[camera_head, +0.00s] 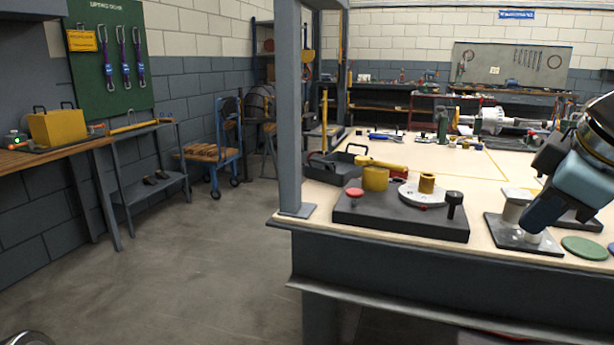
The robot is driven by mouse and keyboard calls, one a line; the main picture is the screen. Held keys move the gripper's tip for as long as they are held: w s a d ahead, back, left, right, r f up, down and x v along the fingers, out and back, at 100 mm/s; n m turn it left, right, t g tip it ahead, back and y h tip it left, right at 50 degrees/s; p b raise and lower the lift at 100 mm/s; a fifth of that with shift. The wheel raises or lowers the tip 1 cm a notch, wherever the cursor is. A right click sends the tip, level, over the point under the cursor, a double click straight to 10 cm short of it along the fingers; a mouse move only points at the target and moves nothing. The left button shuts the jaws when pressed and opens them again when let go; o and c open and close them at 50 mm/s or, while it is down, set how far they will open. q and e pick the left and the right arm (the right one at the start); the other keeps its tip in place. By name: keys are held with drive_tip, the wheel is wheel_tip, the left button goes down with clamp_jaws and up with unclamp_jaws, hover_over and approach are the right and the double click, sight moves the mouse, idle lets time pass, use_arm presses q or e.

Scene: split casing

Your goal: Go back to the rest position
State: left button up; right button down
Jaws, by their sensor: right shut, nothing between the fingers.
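My right arm comes in from the right edge, and my right gripper (540,212) points down and left over a dark square plate (522,246) near the bench's front edge. The gripper is shut and holds nothing. Whether its tip touches the plate or a part on it, I cannot tell. My left gripper is not in view.
The bench (283,220) has a grey post (289,110) at its left corner. A dark fixture block (390,224) with a yellow cylinder (375,179) stands left of the gripper, and a green disc (584,247) lies right. The floor (195,265) at left is clear.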

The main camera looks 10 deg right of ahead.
drive_tip(key=w+a+f+g+y, duration=0.1)
drive_tip(key=w+a+f, duration=0.3)
drive_tip(key=w+f, duration=0.35)
drive_tip(key=w+a+f, duration=0.4)
drive_tip(key=w+f, duration=0.3)
drive_tip(key=w, duration=0.2)
drive_tip(key=w+a+f+g+y, duration=0.1)
drive_tip(key=w+a+f, duration=0.2)
drive_tip(key=f, duration=0.6)
drive_tip(key=w+a+f+y, duration=0.1)
drive_tip(key=w+a+f, duration=0.25)
drive_tip(key=f, duration=0.45)
drive_tip(key=s+a+f+m+g+y, duration=0.1)
drive_tip(key=s+a+f+m, duration=0.2)
drive_tip(key=f, duration=0.9)
drive_tip(key=s+a+f+m+g+y, duration=0.1)
drive_tip(key=s+a+f, duration=0.3)
drive_tip(key=f, duration=0.7)
drive_tip(key=s+a+f+m, duration=0.2)
drive_tip(key=s+f, duration=0.4)
drive_tip(key=s, duration=0.1)
drive_tip(key=s+a+f+m+g, duration=0.1)
drive_tip(key=s+a+f+m, duration=0.1)
drive_tip(key=s+f, duration=0.5)
drive_tip(key=shift+s+a+f, duration=0.2)
drive_tip(key=shift+a, duration=0.05)
